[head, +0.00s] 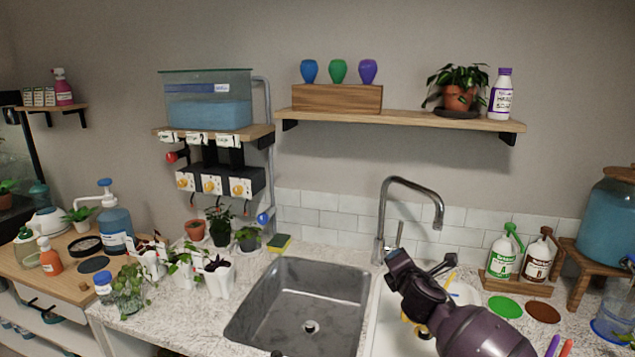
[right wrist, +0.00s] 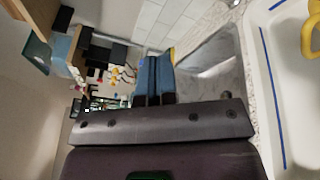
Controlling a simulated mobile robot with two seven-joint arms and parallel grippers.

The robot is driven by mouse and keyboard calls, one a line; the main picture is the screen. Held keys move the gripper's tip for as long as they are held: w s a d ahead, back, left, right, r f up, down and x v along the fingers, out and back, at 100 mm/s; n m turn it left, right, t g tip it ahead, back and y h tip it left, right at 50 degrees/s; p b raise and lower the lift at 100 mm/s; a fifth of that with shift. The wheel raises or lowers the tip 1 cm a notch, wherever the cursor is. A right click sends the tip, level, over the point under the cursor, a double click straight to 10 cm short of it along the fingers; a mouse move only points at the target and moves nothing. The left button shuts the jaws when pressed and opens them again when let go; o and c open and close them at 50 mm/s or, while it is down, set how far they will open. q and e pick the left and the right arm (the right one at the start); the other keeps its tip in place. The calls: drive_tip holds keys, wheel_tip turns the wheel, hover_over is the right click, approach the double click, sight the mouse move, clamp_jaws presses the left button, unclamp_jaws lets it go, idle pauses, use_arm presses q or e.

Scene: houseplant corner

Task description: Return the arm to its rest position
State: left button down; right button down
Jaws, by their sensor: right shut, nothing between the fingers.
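My right arm (head: 480,330) comes in from the bottom right in the head view. Its dark wrist is held over the white tray (head: 384,335) to the right of the sink. In the right wrist view my right gripper (right wrist: 153,62) has its two blue-grey fingers together, with nothing between them. The fingers appear clear of any object. My left gripper is not in view.
The steel sink (head: 312,328) lies left of my right arm, with the curved faucet (head: 384,215) behind it. Two bottles (head: 502,255) stand on a wooden stand to the right. Potted plants (head: 218,275) crowd the counter left of the sink. A shelf (head: 400,119) hangs above.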

drive_tip(key=s+d+f+m+g, duration=0.1)
drive_tip(key=s+d+f+m, duration=0.2)
drive_tip(key=s+f+m, duration=0.5)
drive_tip(key=s+d+f+m+g+h+b, duration=0.1)
drive_tip(key=s+f+m, duration=0.7)
drive_tip(key=s, duration=1.2)
drive_tip(key=s+d+f+m+g+b, duration=0.1)
drive_tip(key=s+d+f+m+g, duration=0.2)
drive_tip(key=s+f+m, duration=0.5)
drive_tip(key=s+d+f, duration=0.1)
drive_tip(key=s+f, duration=0.1)
drive_tip(key=s, duration=0.5)
drive_tip(key=shift+d+f, duration=0.3)
drive_tip(key=shift+f, duration=0.1)
